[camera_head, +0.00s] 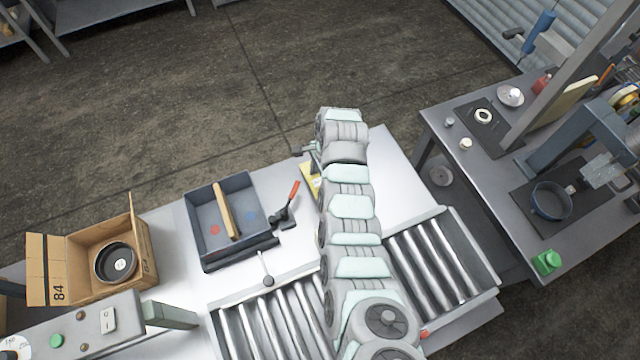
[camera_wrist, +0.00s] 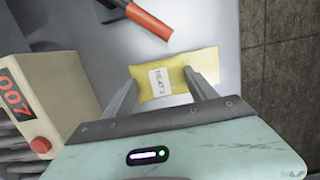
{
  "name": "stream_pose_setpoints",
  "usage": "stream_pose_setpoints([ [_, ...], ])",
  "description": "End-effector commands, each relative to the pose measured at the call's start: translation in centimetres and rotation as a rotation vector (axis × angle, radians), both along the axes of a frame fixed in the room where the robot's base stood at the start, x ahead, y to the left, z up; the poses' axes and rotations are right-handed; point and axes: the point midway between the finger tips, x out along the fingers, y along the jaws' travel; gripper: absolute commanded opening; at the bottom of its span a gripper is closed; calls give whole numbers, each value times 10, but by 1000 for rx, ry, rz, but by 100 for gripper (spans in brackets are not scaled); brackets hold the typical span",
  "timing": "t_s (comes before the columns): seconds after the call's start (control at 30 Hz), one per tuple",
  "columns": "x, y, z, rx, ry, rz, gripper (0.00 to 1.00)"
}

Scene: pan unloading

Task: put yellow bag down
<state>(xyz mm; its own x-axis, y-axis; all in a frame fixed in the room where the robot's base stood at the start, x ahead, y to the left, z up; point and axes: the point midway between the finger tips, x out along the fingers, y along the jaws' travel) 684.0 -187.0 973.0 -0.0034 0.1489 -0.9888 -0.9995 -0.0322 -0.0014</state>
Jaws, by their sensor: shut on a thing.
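The yellow bag (camera_wrist: 158,84) with a white printed label is between the two fingers of my gripper (camera_wrist: 165,92) in the wrist view. My gripper is shut on it. In the head view only a small part of the yellow bag (camera_head: 308,178) shows at the left side of my arm, above or on the light table top (camera_head: 388,170). My arm hides the rest of the bag and the fingers there. I cannot tell whether the bag touches the table.
An open cardboard box (camera_head: 140,235) holding a black pan (camera_head: 116,263) is at the left. Rollers (camera_head: 440,255) lie at the front. The table right of my arm is clear.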

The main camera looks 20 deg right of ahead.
Motion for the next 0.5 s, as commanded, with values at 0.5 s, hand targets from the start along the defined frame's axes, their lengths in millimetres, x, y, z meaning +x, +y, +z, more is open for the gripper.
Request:
stream_pose_setpoints([
  [0.5,0,0,-33,1,0,-1,22],
])
